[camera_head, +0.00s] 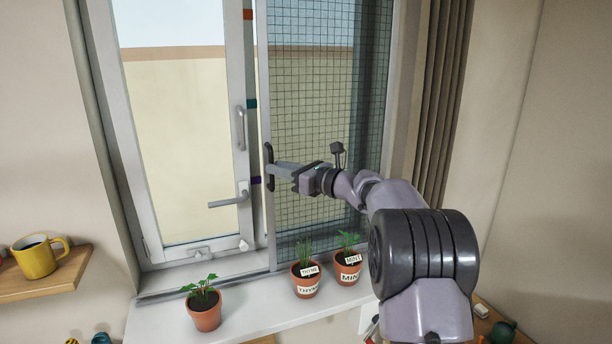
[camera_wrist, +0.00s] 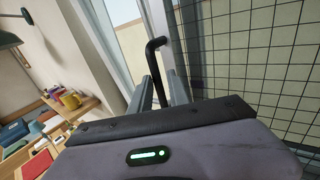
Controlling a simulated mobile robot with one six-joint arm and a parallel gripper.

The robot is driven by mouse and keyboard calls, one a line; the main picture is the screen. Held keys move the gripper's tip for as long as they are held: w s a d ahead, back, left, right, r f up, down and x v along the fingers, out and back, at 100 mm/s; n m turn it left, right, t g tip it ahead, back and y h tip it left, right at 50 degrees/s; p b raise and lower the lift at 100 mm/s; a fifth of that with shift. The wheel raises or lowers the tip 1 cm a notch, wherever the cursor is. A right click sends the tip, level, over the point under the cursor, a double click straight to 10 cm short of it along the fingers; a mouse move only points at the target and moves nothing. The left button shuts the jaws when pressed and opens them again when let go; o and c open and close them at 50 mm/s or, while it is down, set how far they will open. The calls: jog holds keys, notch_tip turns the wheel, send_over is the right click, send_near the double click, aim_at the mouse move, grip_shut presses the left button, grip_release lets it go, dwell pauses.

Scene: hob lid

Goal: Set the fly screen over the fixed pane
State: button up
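The fly screen (camera_head: 310,110), a dark mesh in a pale frame, stands upright over the right-hand pane of the window. Its black bar handle (camera_head: 269,152) is on the left upright of its frame. My gripper (camera_head: 274,168) is at this handle, reaching in from the right. In the wrist view the handle (camera_wrist: 154,62) runs between my two fingers (camera_wrist: 160,88), which stand apart on either side of it with what looks like a small gap. The left pane (camera_head: 180,130) is uncovered. The right pane shows only through the mesh; my arm hides the screen's lower right.
A lever handle (camera_head: 228,201) and a grab handle (camera_head: 240,128) sit on the left sash. Orange, teal (camera_head: 251,104) and purple marks line the upright beside the screen. Potted herbs (camera_head: 305,280) stand on the sill (camera_head: 255,310), two before the screen. A curtain (camera_head: 443,100) hangs right.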

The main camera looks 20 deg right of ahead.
jog(key=v, duration=1.5)
jog(key=shift+s, duration=0.1)
notch_tip(320, 180, up, 7)
jog(key=a+m+t+h+b, duration=0.25)
jog(key=m+h, duration=0.75)
jog(key=m, duration=0.9)
jog(key=s+a+f+m+g, duration=0.4)
jog(key=s+a+f+m, duration=0.3)
jog(key=s, duration=0.4)
jog(key=s+a+f+m+g+y+b, duration=0.1)
jog(key=s+a+f+m+g, duration=0.3)
jog(key=s+f+m, duration=0.6)
jog(key=s+a+f+m+g+y+b, duration=0.1)
jog(key=s+a+f+m+g, duration=0.3)
jog(key=s+a+f+m, duration=0.5)
jog(key=s+m, duration=0.1)
jog(key=s, duration=0.4)
jog(key=shift+a+m, duration=0.3)
